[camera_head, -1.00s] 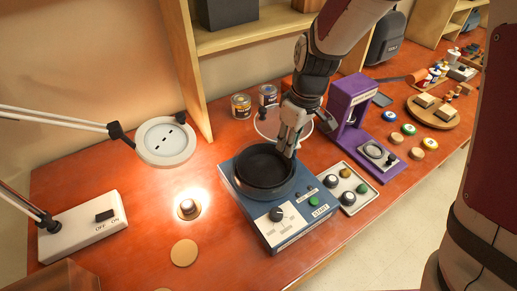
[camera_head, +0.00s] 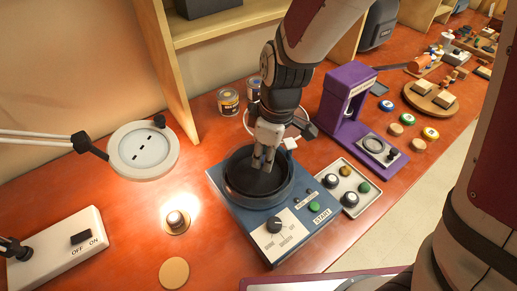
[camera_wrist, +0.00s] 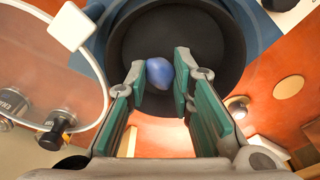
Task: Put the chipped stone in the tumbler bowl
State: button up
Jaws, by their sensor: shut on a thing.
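A smooth blue stone (camera_wrist: 159,72) shows between the fingertips of my gripper (camera_wrist: 160,75) in the wrist view. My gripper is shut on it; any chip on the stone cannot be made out. The dark round tumbler bowl (camera_head: 240,184) sits on a blue machine (camera_head: 272,238) with a dial and a green START button. In the head view my gripper (camera_head: 263,163) points down over the bowl's middle, and the stone is hidden or too small to tell. In the wrist view the bowl (camera_wrist: 215,30) lies behind the stone; its visible inside looks empty.
A purple stand (camera_head: 340,105) and a white tray (camera_head: 334,167) with round knobs are right of the machine. Cans (camera_head: 229,102) stand behind it. A magnifier lamp (camera_head: 143,150), a lit round thing (camera_head: 177,219) and a tan disc (camera_head: 174,273) are at left.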

aim_at(271, 173)
jog(key=o, duration=1.1)
jog(key=shift+c, duration=0.2)
notch_tip(271, 173, up, 12)
jog(key=d, duration=0.1)
jog(key=shift+s+d, duration=0.15)
jog(key=shift+s, duration=0.15)
jog(key=s+d+r+m+t, duration=0.2)
jog(key=s+d+r+m, duration=0.2)
jog(key=s+d+m, duration=0.1)
jog(key=s+d+r+m+t+h, duration=0.1)
jog(key=s+d+r+m+t, duration=0.1)
jog(key=s+d+r+m, duration=0.3)
jog(key=s+d+m, duration=0.1)
jog(key=d+m, duration=0.2)
jog(key=d, duration=0.1)
jog(key=shift+s+d+r+m+t, duration=0.2)
jog(key=shift+s+d+m+t, duration=0.1)
jog(key=shift+t, duration=0.1)
